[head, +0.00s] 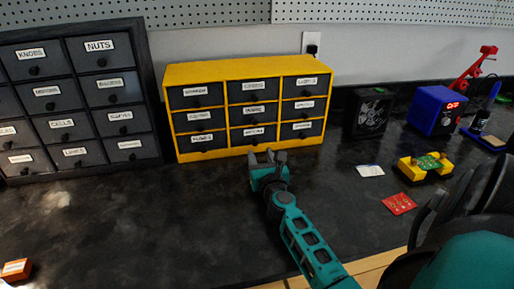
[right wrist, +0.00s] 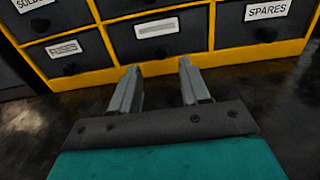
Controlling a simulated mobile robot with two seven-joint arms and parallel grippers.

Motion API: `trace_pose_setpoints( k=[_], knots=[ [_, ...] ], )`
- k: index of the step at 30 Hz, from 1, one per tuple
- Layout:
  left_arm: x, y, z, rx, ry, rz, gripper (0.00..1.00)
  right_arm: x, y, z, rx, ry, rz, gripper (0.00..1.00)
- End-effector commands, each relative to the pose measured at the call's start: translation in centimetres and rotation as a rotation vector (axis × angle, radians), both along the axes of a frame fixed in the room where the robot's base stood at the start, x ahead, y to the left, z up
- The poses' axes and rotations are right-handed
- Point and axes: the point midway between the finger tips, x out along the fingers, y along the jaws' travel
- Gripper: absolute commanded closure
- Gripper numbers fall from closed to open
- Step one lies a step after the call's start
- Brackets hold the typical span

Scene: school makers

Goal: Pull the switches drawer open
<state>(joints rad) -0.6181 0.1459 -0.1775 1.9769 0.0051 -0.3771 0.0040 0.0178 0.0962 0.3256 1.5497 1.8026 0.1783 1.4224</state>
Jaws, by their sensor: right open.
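The yellow cabinet (head: 224,151) stands at the back of the dark bench, with three rows of dark, labelled, knobbed drawers, all shut. I cannot read for sure which label says switches. My right gripper (head: 268,154) is open and empty, low in front of the cabinet's bottom middle drawer (head: 252,134). In the right wrist view my right gripper (right wrist: 157,75) has its fingers apart, pointing at the yellow bottom edge below that drawer (right wrist: 155,35). No knob is between them. The drawer right of it reads SPARES (right wrist: 267,12). My left gripper is not in view.
A dark drawer cabinet (head: 97,77) stands close to the left. To the right are a black fan box (head: 369,112), a blue box with a red display (head: 436,110), a yellow holder (head: 411,170) and a red card (head: 399,204). The bench front is mostly clear.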

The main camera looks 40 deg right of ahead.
Motion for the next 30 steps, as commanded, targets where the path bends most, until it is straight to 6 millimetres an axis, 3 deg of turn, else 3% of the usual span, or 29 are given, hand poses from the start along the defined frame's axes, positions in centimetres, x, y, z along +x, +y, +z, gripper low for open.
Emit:
trace_pose_setpoints(
  k=[3, 9, 21, 30],
  knots=[
    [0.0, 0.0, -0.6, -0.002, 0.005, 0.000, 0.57, 2.0, -1.2, -0.1, -0.002, -0.001, -0.001, 0.54],
    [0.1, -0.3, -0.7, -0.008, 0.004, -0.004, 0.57, 4.0, -2.3, -0.1, -0.001, 0.000, -0.001, 0.54],
    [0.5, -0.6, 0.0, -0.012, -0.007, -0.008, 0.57, 4.6, -2.6, 0.0, -0.001, 0.000, -0.001, 0.54],
    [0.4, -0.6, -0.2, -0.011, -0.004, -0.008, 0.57, 4.6, -2.5, 0.0, 0.000, 0.000, -0.001, 0.83]
  ],
)
